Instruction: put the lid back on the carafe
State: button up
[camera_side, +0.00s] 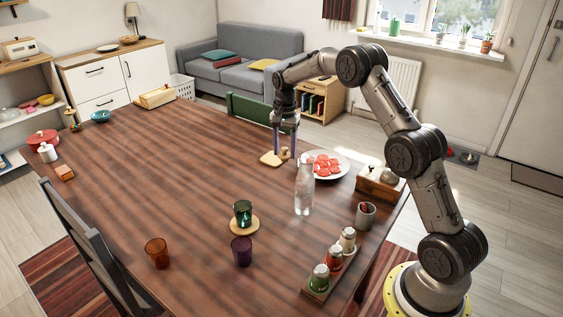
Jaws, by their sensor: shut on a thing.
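The carafe (304,194) is a tall clear glass bottle standing upright on the table, right of centre. Its narrow neck (305,165) shows no lid on top. My gripper (282,151) points down, behind and left of the carafe, over a pale wooden coaster (269,160). It is shut on a small tan piece (286,154) that looks like the lid. The fingers hide part of it, and I cannot tell whether it touches the coaster.
A white plate (341,162) with red slices lies right of my gripper. A wooden box (378,181), a grey cup (365,216) and a jar rack (319,291) line the right side. Green (243,214), purple (241,251) and amber (157,253) glasses stand in front. The table's left middle is clear.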

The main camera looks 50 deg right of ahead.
jog(key=s+a+r, duration=0.3)
jog(key=s+r, duration=0.7)
jog(key=r, duration=0.3)
notch_tip(320, 180, down, 6)
jog(key=shift+a, duration=0.2)
jog(key=shift+f, duration=0.25)
dwell(1.9)
jog(key=o, duration=1.5)
jog(key=shift+o, duration=0.2)
notch_tip(320, 180, up, 7)
grip_shut()
dwell(0.6)
